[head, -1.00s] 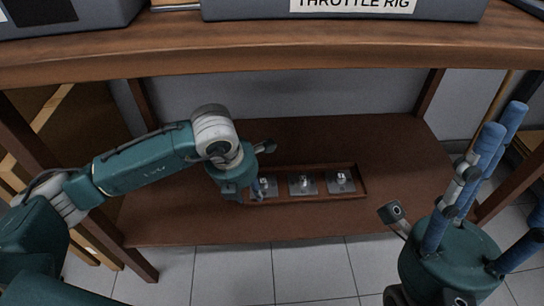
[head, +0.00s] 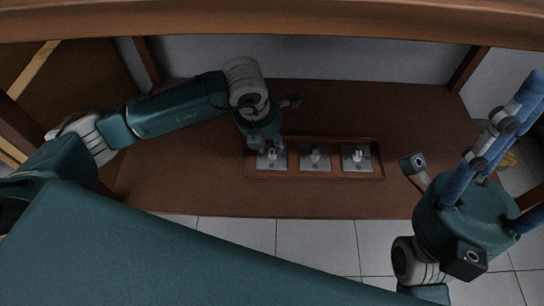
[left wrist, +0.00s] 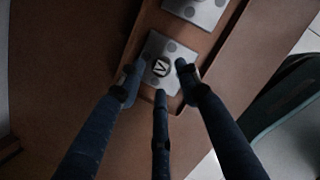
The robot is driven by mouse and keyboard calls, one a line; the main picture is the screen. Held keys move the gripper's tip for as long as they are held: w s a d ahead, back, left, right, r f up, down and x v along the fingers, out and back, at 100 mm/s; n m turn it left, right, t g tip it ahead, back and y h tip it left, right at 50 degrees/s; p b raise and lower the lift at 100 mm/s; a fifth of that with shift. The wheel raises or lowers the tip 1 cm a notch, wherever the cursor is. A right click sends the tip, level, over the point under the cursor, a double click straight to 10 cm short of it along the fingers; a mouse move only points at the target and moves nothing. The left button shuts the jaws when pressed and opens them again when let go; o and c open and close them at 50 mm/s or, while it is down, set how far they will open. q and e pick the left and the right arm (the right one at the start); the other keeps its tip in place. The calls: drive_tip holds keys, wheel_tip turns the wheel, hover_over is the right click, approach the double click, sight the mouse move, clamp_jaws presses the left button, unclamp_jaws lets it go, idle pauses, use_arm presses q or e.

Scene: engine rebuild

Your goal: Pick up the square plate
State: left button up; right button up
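Three grey square plates lie in a row in a shallow brown tray (head: 314,178): a left plate (head: 271,162), a middle plate (head: 314,160) and a right plate (head: 356,160). Each bears a small raised piece. My left gripper (head: 267,146) is at the left plate and partly covers it. In the left wrist view my left gripper (left wrist: 160,78) is open, its fingers spread around the raised marked knob of that plate (left wrist: 158,46), with a gap on both sides. My right gripper (head: 515,105) has its blue fingers spread, pointing up, empty, away from the tray.
The tray sits on a brown lower shelf (head: 200,190). A wooden tabletop edge (head: 300,22) runs above it, with posts at both ends. Bare shelf lies left of the tray. Tiled floor (head: 310,240) lies in front.

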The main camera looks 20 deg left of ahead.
sight(272, 151)
use_arm(q)
drive_tip(key=b+x, duration=0.1)
drive_tip(key=x, duration=0.1)
drive_tip(key=b+x, duration=0.1)
drive_tip(key=x, duration=0.1)
drive_tip(key=shift+s+f, duration=0.15)
drive_tip(key=shift+f, duration=0.25)
clamp_jaws()
drive_tip(key=shift+a+r, duration=0.1)
